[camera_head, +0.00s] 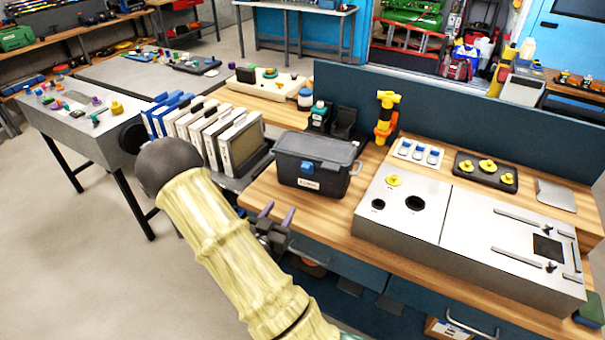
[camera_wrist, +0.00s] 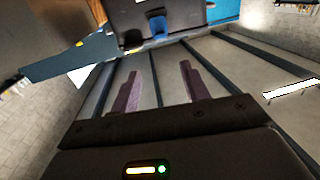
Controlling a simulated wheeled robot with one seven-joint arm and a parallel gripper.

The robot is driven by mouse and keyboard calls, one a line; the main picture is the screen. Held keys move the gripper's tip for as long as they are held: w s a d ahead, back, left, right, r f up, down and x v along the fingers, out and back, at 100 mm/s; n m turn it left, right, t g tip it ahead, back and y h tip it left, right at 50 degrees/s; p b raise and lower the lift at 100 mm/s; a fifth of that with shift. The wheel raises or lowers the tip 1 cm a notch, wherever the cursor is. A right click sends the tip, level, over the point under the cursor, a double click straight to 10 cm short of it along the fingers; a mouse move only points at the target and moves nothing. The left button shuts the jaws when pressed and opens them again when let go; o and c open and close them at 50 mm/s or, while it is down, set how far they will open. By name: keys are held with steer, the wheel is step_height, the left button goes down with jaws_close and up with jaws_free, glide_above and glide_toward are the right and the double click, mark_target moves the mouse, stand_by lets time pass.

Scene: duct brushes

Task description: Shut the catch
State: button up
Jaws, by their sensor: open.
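A dark grey lidded box (camera_head: 331,178) stands on the wooden bench near its front left edge. Its lid is down. A blue catch (camera_head: 308,167) sits on the front face, below the lid; I cannot tell whether it is fastened. In the wrist view the box (camera_wrist: 185,14) is at the top, partly cut off, with the blue catch (camera_wrist: 158,25) on it. My gripper (camera_head: 277,213) is in front of and below the box, apart from it. Its two purple fingers (camera_wrist: 160,74) are spread, with nothing between them, pointing toward the box.
File binders in a rack (camera_head: 222,138) stand left of the box. A grey panel unit (camera_head: 470,225) lies to the right. A yellow-orange tool (camera_head: 386,118) and a dark holder (camera_head: 343,121) stand behind. Blue drawers (camera_head: 345,268) are under the bench edge.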

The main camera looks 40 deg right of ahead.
mark_target(304, 169)
steer(key=shift+d, duration=0.15)
steer(key=p+x, duration=0.5)
steer(key=x, duration=1.2)
steer(key=shift+w+d, duration=0.1)
steer(key=shift+r, duration=0.1)
steer(key=c, duration=1)
